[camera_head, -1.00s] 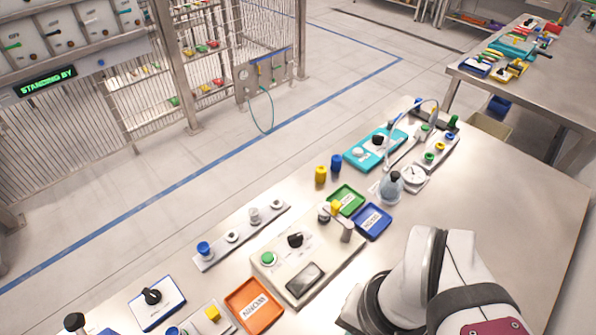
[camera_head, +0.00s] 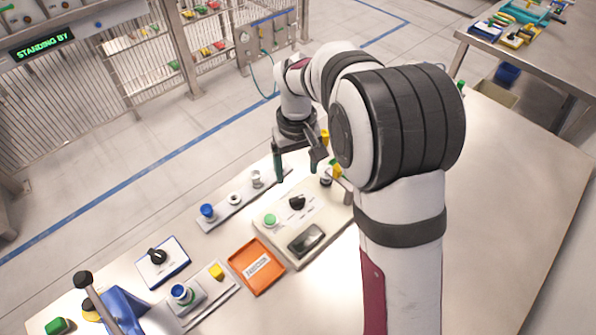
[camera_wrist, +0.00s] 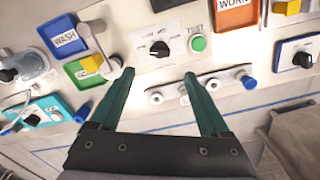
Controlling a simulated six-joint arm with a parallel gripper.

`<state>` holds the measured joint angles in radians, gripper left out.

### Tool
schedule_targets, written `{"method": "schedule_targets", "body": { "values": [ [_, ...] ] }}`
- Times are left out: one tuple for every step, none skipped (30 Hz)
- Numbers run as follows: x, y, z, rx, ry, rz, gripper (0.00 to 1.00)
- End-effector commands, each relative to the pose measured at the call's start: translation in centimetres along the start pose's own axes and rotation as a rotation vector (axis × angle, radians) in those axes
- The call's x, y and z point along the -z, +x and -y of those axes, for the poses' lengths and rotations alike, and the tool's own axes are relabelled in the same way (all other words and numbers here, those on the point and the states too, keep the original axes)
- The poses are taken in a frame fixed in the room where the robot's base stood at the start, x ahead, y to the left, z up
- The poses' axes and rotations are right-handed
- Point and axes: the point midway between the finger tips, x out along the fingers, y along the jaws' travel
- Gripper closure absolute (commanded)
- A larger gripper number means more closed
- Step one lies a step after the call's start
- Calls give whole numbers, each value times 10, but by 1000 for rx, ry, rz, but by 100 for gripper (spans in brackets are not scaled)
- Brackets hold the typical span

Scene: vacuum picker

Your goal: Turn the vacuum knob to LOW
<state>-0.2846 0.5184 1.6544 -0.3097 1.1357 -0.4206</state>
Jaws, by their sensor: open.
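The vacuum knob is a black knob (camera_head: 297,202) on a beige control box (camera_head: 267,237), behind a green button (camera_head: 270,221) and a dark display. In the wrist view the knob (camera_wrist: 160,47) has LOW and MED printed near it, and the green button is marked TEST (camera_wrist: 198,43). I cannot tell its exact setting. My gripper (camera_head: 297,176) is open and empty, pointing down above and behind the box. In the wrist view its two teal fingers (camera_wrist: 159,73) are apart, with the knob visible beyond the tips and untouched.
A rail of small fittings (camera_head: 234,199) lies left of the box. An orange tray (camera_head: 247,272) is in front of it. Blue (camera_wrist: 63,41) and green (camera_wrist: 80,72) trays lie beside the box. Another black knob stands on a white-blue plate (camera_head: 175,271).

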Motion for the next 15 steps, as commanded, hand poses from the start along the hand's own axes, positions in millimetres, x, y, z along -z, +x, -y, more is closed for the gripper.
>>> {"method": "schedule_targets", "body": {
  "values": [
    [-1, 16, 0, 2, 1, 6, 20],
    [-1, 25, 0, 1, 1, 6, 20],
    [-1, 38, 0, 1, 1, 6, 20],
    [-1, 46, 0, 2, 2, 5, 20],
    [-1, 55, 0, 1, 2, 5, 20],
    [-1, 65, 0, 1, 1, 5, 20],
    [-1, 72, 0, 2, 2, 4, 20],
    [-1, 78, 0, 2, 3, 5, 20],
    [-1, 84, 0, 1, 3, 3, 20],
    [-1, 89, 0, 1, 3, 3, 20],
    [-1, 93, 0, 1, 2, 2, 20],
    [-1, 96, 0, 1, 3, 2, 20],
    [0, 99, 0, 1, 3, 1, 20],
    [0, 101, 0, 1, 3, 0, 20],
    [0, 102, 0, 1, 3, 0, 20]
  ]
}}
